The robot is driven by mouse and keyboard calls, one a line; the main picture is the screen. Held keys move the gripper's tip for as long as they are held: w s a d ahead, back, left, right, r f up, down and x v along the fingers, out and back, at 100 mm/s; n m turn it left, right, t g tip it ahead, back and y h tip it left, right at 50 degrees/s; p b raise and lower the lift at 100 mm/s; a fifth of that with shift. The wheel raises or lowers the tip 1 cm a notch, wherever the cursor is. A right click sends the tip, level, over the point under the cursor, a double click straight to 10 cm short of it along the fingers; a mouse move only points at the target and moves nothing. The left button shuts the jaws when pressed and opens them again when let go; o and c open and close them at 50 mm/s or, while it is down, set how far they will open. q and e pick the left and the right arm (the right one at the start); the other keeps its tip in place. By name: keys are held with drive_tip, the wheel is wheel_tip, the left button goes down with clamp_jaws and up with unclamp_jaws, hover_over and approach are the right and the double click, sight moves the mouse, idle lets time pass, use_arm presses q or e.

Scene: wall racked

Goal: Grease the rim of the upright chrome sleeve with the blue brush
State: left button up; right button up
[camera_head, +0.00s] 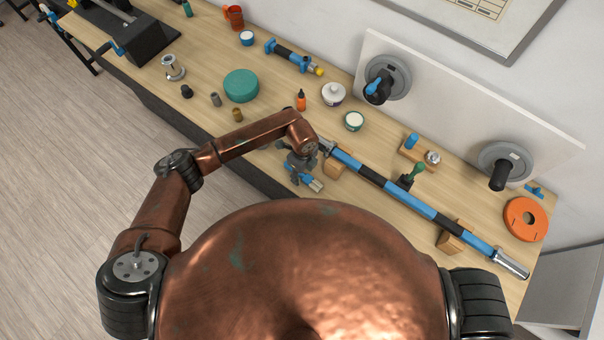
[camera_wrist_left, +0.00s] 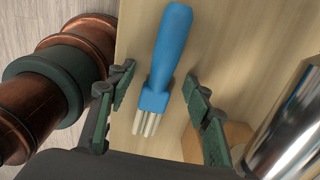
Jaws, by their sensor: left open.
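The blue brush (camera_head: 306,179) lies on the bench just under my left gripper (camera_head: 301,164), which partly covers it in the head view. In the left wrist view the blue brush (camera_wrist_left: 169,60) lies between the two spread fingers (camera_wrist_left: 160,112), handle pointing away and pale bristles near the palm. The fingers are open and appear apart from it. An upright chrome sleeve (camera_head: 174,69) with a wide base appears to stand at the left of the bench, well away from the gripper. My right gripper is not in view.
A long blue-black bar (camera_head: 411,202) rests on wooden blocks to the right; its chrome end (camera_wrist_left: 290,130) is close beside the gripper. An open tub with pale contents (camera_head: 354,121), an orange bottle (camera_head: 301,100) and a teal disc (camera_head: 241,86) stand behind and left.

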sight(304, 175)
use_arm(q)
drive_tip(key=c, duration=1.2)
drive_tip(key=shift+c, duration=0.2)
drive_tip(key=shift+r+b, duration=0.3)
drive_tip(key=shift+r, duration=0.25)
drive_tip(key=r, duration=0.1)
drive_tip(key=r+b, duration=0.1)
drive_tip(key=shift+s+d+r, duration=0.25)
drive_tip(key=shift+r, duration=0.05)
drive_tip(key=s+d+r+b, duration=0.3)
drive_tip(key=s+d+r, duration=0.2)
drive_tip(key=s+r, duration=0.4)
drive_tip(key=s, duration=0.3)
drive_tip(key=shift+s+d+r, duration=0.15)
drive_tip(key=shift+r, duration=0.05)
